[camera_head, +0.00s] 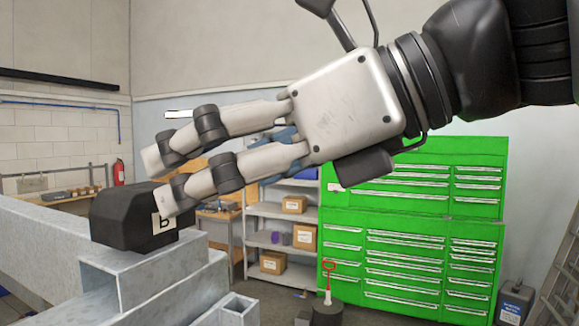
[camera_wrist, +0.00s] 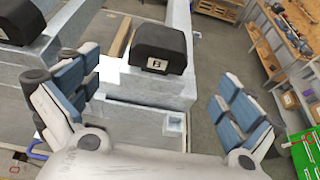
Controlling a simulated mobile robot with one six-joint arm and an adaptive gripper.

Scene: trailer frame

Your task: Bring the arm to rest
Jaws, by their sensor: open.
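My gripper (camera_head: 156,180) reaches in from the upper right of the head view, its two pale fingers spread apart with nothing between them. It also shows open in the wrist view (camera_wrist: 152,105), with blue-padded fingers at left and right. A black block (camera_head: 122,216) with a white letter label sits on the end of a grey metal beam. The lower fingertip overlaps this block in the head view; I cannot tell whether they touch. In the wrist view the labelled block (camera_wrist: 160,40) lies ahead of the open fingers, apart from them.
The grey metal frame (camera_head: 165,270) fills the lower left. A second black block (camera_wrist: 20,20) sits on another beam. A green tool cabinet (camera_head: 415,210), shelves with boxes (camera_head: 272,263) and a workbench (camera_wrist: 293,30) stand behind. A dark container (camera_head: 513,302) is at the lower right.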

